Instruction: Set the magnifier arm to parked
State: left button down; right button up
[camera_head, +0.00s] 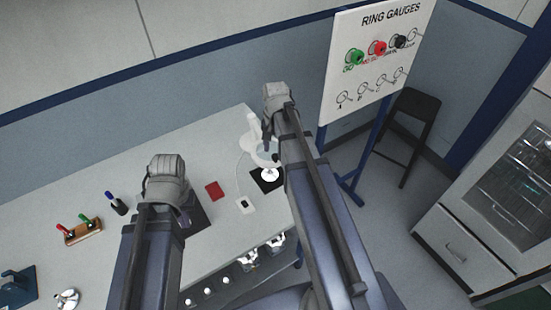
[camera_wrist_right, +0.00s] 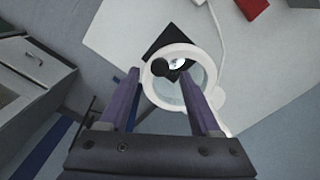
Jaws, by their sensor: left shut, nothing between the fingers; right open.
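The magnifier shows in the head view as a white ring-shaped head (camera_head: 249,153) on a pale arm, over the right end of the bench. In the right wrist view, its white ring (camera_wrist_right: 213,72) surrounds a clear lens, with a dark round knob (camera_wrist_right: 160,67) at its left side. My right gripper (camera_wrist_right: 158,74) is open and empty; the knob appears between its fingertips, and the right finger overlaps the lens. I cannot tell whether they touch. My left gripper (camera_head: 188,212) is shut and empty above the bench's middle, its fingers mostly hidden by its arm.
A black square (camera_head: 258,183) with a shiny part lies under the magnifier. A wooden holder (camera_head: 82,233) stands left. The ring gauge board (camera_head: 350,75) stands beyond the bench's right end.

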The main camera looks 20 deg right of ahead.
jog(key=shift+f+b, duration=0.9)
jog(key=shift+f, duration=0.5)
pick_arm(q)
notch_tip(320, 180, down, 3)
jog(key=shift+r, duration=0.1)
pick_arm(e)
jog(key=shift+c, duration=0.3)
grip_shut()
